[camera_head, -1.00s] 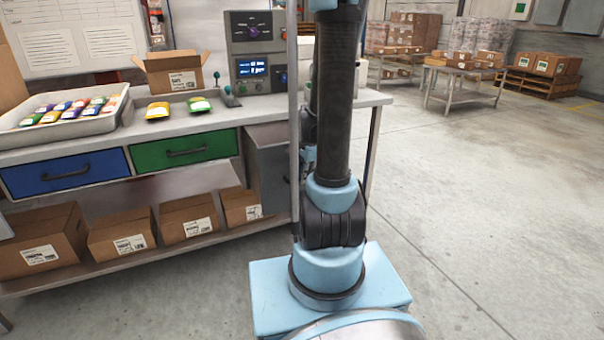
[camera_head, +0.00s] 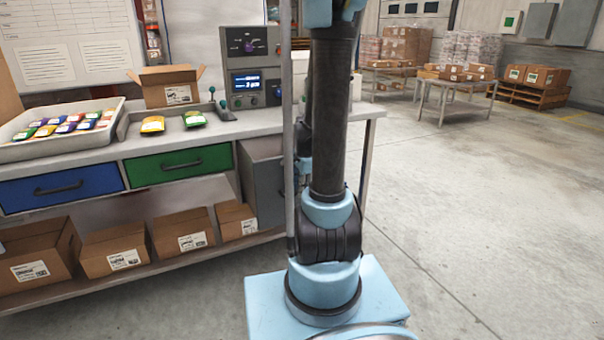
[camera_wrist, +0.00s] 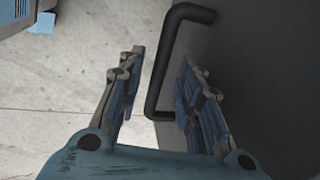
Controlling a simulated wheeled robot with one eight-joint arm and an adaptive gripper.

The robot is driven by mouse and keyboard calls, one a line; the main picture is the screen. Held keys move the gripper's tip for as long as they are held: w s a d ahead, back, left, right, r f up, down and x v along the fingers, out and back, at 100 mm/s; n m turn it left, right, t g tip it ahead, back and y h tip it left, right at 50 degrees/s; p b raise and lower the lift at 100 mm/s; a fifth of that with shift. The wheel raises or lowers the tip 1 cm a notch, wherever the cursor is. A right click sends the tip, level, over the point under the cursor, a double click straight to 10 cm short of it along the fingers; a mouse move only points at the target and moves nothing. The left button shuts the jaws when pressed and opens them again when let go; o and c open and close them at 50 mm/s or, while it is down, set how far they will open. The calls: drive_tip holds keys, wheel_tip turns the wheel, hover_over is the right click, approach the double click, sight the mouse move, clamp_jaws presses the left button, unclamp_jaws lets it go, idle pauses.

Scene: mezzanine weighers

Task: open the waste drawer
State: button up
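A grey drawer unit (camera_head: 262,180) is under the right end of the workbench, to the right of the green drawer; no label on it is readable. My arm hides part of it. In the wrist view a dark bar handle (camera_wrist: 161,75) stands out from a dark grey face (camera_wrist: 262,60). My gripper (camera_wrist: 160,82) is open, with one finger on each side of the bar. A gap shows between the left finger and the bar; the right finger is closer, and I cannot tell whether it touches. In the head view my gripper is hidden behind my arm.
The workbench (camera_head: 225,133) carries a tray of colourful packets (camera_head: 62,143), an open carton (camera_head: 170,90) and a control panel (camera_head: 250,60). A blue drawer (camera_head: 62,188) and a green drawer (camera_head: 178,165) are shut. Boxes (camera_head: 112,250) fill the lower shelf. Floor (camera_head: 480,200) at right is clear.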

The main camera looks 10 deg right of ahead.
wheel_tip(320, 180, up, 11)
drive_tip(key=s, duration=0.2)
drive_tip(key=shift+d, duration=0.25)
idle(0.4)
drive_tip(key=s+a+f+n, duration=0.2)
drive_tip(key=s+n, duration=0.6)
drive_tip(key=s, duration=0.2)
drive_tip(key=s+a+f+n, duration=0.2)
drive_tip(key=s+n, duration=0.5)
drive_tip(key=s, duration=0.3)
drive_tip(key=shift+s+a+f+n, duration=0.25)
drive_tip(key=shift+f+n, duration=0.1)
drive_tip(key=shift+n, duration=0.05)
drive_tip(key=shift+w+f, duration=0.2)
drive_tip(key=shift+w, duration=0.2)
